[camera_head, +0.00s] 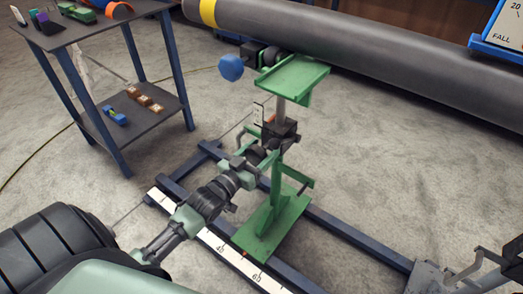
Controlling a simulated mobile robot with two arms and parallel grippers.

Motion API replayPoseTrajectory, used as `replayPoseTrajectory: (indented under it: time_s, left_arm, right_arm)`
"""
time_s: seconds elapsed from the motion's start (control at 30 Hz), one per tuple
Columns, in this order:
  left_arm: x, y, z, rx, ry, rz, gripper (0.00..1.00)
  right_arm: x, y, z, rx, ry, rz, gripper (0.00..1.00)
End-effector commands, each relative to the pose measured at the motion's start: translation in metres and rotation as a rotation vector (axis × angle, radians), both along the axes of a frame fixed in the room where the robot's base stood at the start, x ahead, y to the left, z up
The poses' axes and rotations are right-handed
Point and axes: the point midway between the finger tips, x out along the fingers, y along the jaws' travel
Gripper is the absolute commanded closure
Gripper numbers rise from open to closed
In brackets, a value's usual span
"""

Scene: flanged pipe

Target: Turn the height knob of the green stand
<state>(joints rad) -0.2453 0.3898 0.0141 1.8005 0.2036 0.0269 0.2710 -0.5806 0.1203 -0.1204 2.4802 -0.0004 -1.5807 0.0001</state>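The green stand (292,76) has a flat green top, a grey post and a black block (283,134) at mid-height. Its green foot (270,226) stands on the blue rail frame. A dark round part (256,154), which looks like a knob, sits on the left side of the stand below the block. My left gripper (254,161) reaches up from the lower left and its tip is at this round part. The fingers overlap it, so I cannot tell whether they grip it. A blue faceted knob (230,68) is left of the stand top, well apart from the gripper.
A large grey pipe (370,45) with a yellow band runs behind the stand. A white scale strip (218,247) lies along the frame. A dark side table (85,32) holds small items at upper left.

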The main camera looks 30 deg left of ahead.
Motion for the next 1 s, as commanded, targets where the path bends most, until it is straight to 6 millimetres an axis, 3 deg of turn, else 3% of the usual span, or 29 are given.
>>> replayPoseTrajectory:
  time_s: [0.03,0.1,0.13,0.47,0.73,0.77,0.8,1.0]
  left_arm:
    - [0.000,0.000,0.000,0.000,0.000,0.000,0.55]
    - [0.000,0.000,0.000,0.000,0.000,0.000,0.75]
    - [0.000,0.000,0.000,0.000,0.000,0.000,0.79]
    - [0.000,0.000,0.002,0.051,-0.005,0.000,0.78]
    - [0.000,0.000,0.003,0.227,-0.017,0.001,0.78]
    - [0.000,0.000,0.003,0.251,-0.019,0.001,0.78]
    - [0.000,0.000,0.004,0.289,-0.022,0.001,0.79]
    - [0.000,0.000,0.003,0.480,-0.037,0.000,0.78]
  right_arm:
    - [0.000,0.000,0.000,0.000,0.000,0.000,1.00]
    - [0.000,0.000,0.000,0.000,0.000,0.000,1.00]
    - [0.000,0.000,0.000,0.000,0.000,0.000,1.00]
    - [0.000,0.000,0.007,0.000,0.000,0.000,1.00]
    - [0.001,0.000,0.028,0.001,-0.008,0.000,1.00]
    - [0.005,0.001,0.018,0.002,-0.005,0.000,1.00]
    - [0.009,0.001,-0.003,0.000,0.013,0.000,1.00]
    - [0.016,0.003,-0.054,-0.001,0.041,0.004,1.00]
